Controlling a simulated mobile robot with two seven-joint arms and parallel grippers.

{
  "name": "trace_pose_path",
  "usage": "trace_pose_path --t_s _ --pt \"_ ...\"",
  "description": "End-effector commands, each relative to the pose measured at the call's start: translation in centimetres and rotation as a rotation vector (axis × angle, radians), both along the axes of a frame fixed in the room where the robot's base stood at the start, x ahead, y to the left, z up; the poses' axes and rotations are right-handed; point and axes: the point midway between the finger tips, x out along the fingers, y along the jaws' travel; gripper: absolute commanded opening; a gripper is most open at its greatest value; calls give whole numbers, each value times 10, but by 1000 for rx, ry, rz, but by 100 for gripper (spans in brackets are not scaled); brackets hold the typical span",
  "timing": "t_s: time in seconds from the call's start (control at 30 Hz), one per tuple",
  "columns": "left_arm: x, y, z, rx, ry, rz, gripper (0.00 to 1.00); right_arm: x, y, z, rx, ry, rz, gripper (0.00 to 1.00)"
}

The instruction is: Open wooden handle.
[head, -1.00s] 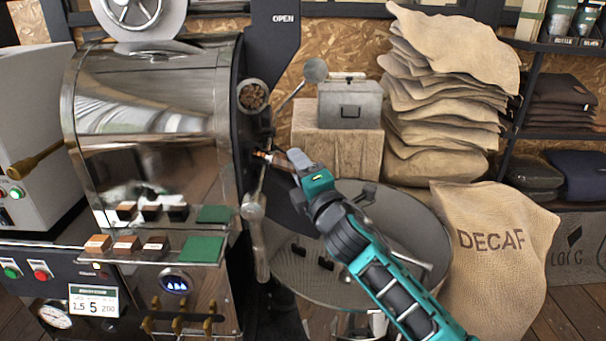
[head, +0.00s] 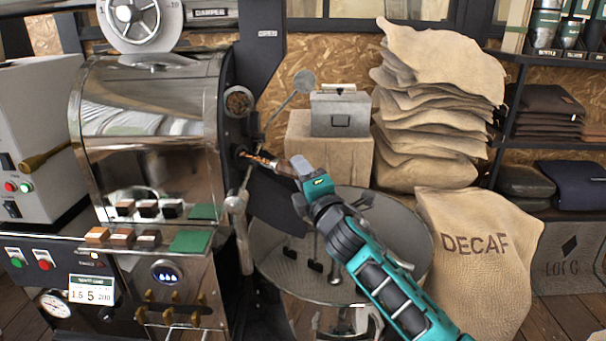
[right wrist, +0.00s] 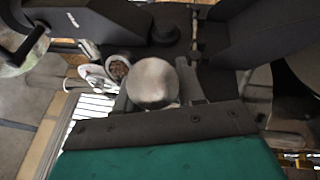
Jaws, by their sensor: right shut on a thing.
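The brown wooden handle (head: 285,168) shows in the head view at the roaster's front, right of its drum. A thin copper-coloured shaft (head: 262,160) runs from it left to the dark front plate. My right gripper (head: 297,169) reaches in from the lower right and is shut on the handle, partly hiding it. In the right wrist view, the gripper's green and dark body fills the bottom, and the handle cannot be made out there. My left gripper is not in view.
The steel roaster (head: 150,130) stands at left. A metal ball knob (right wrist: 153,83) and a round bean window (right wrist: 118,68) are close to my gripper. A round cooling tray (head: 400,235) lies below my arm. A DECAF sack (head: 478,260) stands at right.

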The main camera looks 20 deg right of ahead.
Motion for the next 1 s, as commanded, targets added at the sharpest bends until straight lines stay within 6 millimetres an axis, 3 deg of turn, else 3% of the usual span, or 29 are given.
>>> trace_pose_path --t_s 0.2,0.23,0.43,0.77,1.0 --pt "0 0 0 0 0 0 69 0 0 -1 3 2 1 0" --pt "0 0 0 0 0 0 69 0 0 -1 3 2 1 39" --pt "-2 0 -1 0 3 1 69 0 0 0 1 0 1 58" --pt "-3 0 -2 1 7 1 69 -4 -1 0 0 -1 0 59" --pt "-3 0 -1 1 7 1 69 -36 -6 -7 -1 1 1 59"
